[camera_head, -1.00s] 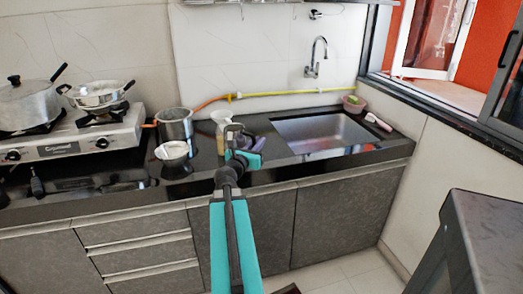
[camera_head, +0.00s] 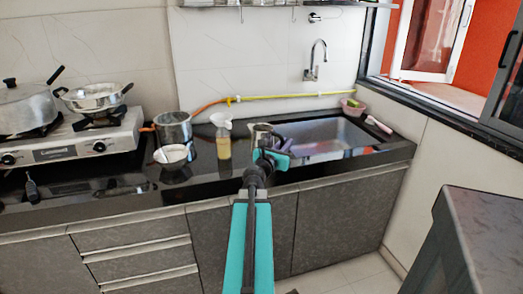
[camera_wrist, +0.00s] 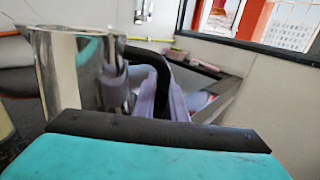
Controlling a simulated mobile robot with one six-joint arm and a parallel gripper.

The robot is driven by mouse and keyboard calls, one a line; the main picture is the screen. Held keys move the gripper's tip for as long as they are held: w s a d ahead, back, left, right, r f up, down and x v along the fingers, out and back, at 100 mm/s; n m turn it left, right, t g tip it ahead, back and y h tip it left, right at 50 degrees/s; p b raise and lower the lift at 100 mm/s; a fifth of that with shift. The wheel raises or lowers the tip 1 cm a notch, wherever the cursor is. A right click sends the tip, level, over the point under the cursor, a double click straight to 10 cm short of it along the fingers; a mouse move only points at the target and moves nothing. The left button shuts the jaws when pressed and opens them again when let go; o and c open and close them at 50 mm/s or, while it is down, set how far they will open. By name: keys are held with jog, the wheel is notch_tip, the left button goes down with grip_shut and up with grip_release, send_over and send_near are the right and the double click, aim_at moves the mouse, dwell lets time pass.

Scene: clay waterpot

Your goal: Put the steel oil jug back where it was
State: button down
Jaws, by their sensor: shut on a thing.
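The steel oil jug (camera_head: 261,133) is a shiny metal vessel at the left edge of the sink. In the wrist view the jug (camera_wrist: 75,75) fills the left side, upright, with its black curved handle towards the right. My gripper (camera_head: 268,158) is in front of the jug and shut on it. The gripper (camera_wrist: 150,130) covers the jug's lower part in the wrist view. I cannot tell whether the jug's base touches the counter.
The sink (camera_head: 335,134) lies right of the jug, with a purple item (camera_head: 283,143) at its near left edge. A bottle (camera_head: 223,143) with yellowish contents, a steel pot (camera_head: 173,127) and a bowl (camera_head: 172,154) stand left. Dark counter (camera_head: 205,182) is bare in front.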

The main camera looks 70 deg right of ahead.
jog(key=w+d, duration=0.3)
jog(key=d, duration=0.4)
jog(key=w+d+f, duration=0.1)
jog(key=w+d, duration=0.2)
jog(key=d, duration=0.3)
jog(key=shift+d+f, duration=0.15)
jog(key=shift+d, duration=0.25)
jog(key=shift+w+d, duration=0.1)
jog(key=shift+w, duration=0.05)
dwell(0.3)
jog(key=shift+w+d+f, duration=0.15)
jog(key=shift+d+f, duration=0.2)
jog(key=shift+f, duration=0.05)
jog(key=shift+f+b, duration=0.4)
jog(key=shift+f, duration=1)
jog(key=shift+f, duration=0.2)
jog(key=c, duration=1.8)
grip_release()
jog(key=shift+a+r, duration=0.1)
jog(key=shift+r, duration=0.05)
